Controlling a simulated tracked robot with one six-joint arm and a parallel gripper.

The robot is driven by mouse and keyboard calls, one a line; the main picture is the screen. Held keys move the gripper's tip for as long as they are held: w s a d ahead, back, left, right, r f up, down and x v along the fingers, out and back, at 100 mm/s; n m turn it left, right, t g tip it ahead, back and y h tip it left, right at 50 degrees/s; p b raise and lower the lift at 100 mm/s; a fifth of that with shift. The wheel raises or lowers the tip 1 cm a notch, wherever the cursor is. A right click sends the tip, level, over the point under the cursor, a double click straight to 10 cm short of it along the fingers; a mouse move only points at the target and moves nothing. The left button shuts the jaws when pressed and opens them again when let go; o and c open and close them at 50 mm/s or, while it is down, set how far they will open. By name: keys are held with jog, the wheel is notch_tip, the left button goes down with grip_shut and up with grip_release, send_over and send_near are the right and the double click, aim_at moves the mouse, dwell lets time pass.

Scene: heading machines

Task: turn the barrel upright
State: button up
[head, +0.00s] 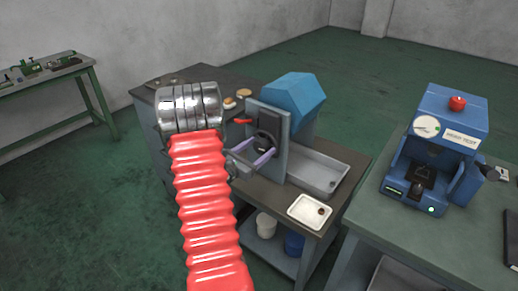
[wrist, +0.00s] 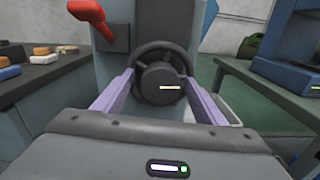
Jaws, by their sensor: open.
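The blue many-sided drum (head: 294,95) behind an upright grey plate (head: 273,117) looks like the barrel; it sits tilted on the bench machine. A black handwheel (wrist: 138,58) with a round hub and a pale horizontal mark is on the plate's front. It also shows in the head view (head: 265,140). My gripper (wrist: 158,78) is open, with its lavender fingers at the left and right of the wheel. It also shows in front of the plate in the head view (head: 259,150). Whether the fingers touch the rim I cannot tell.
A red lever (wrist: 88,10) sticks out left of the wheel, near the left finger. A grey tray (head: 318,172) and a small white tray (head: 309,211) lie on the bench. A blue press (head: 440,140) stands on the right table. Open green floor lies beyond.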

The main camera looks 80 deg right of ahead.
jog(key=c, duration=1)
jog(key=shift+c, duration=0.2)
jog(key=shift+n, duration=0.5)
jog(key=n, duration=0.2)
jog(key=shift+n, duration=0.4)
jog(key=n, duration=0.4)
jog(key=shift+n, duration=0.3)
jog(key=n, duration=0.4)
jog(key=shift+n, duration=0.3)
jog(key=shift+f+n, duration=0.1)
jog(key=shift+n, duration=2)
